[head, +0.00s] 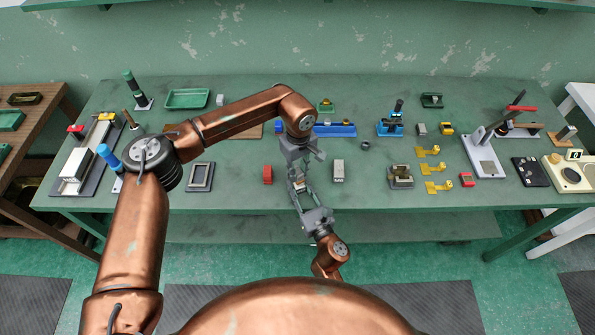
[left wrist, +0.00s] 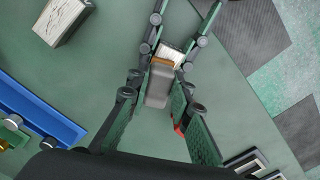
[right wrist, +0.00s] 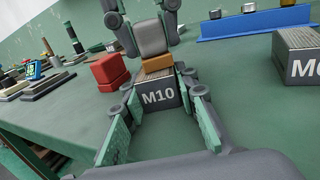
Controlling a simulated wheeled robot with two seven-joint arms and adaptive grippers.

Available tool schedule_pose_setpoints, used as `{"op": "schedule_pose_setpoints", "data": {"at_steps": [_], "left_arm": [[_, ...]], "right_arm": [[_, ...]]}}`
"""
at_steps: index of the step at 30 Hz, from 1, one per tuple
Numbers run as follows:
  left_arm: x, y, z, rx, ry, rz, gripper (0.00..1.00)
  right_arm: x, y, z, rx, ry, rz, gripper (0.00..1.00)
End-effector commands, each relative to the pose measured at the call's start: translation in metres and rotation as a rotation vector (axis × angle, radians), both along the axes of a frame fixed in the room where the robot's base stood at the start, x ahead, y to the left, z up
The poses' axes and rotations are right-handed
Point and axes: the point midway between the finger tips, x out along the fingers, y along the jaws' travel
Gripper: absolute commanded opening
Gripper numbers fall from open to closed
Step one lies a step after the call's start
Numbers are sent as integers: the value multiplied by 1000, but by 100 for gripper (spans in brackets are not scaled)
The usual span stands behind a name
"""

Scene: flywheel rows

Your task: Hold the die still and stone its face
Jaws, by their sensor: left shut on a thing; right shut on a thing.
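A dark die (right wrist: 160,97) marked "M10" with a pale, lined top sits between the fingers of my right gripper (head: 299,190), which is shut on it. Its lined face (left wrist: 173,54) shows in the left wrist view. My left gripper (head: 296,172) points down from above and is shut on a grey stone (left wrist: 160,86) with an orange-tan end. In the right wrist view the stone (right wrist: 156,62) has its tan end at the die's top face, seemingly touching it. In the head view the die and stone are mostly hidden by my grippers.
A second marked block (head: 338,171) stands to the right of the grippers, and a red block (head: 267,174) to the left. A blue rack (head: 335,130) lies behind. A dark frame (head: 200,177) lies farther left. The green bench (head: 235,205) is clear near its front edge.

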Motion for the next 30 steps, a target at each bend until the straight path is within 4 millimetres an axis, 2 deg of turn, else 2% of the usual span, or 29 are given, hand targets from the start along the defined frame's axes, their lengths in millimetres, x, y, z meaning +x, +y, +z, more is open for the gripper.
{"op": "schedule_pose_setpoints", "data": {"at_steps": [12, 30], "left_arm": [[-12, 1, -1, 2, 4, 0, 0], [4, 0, 0, 1, 2, 1, 0]], "right_arm": [[0, 0, 0, 0, 0, -1, 10], [0, 0, 0, 0, 0, 0, 10]]}}
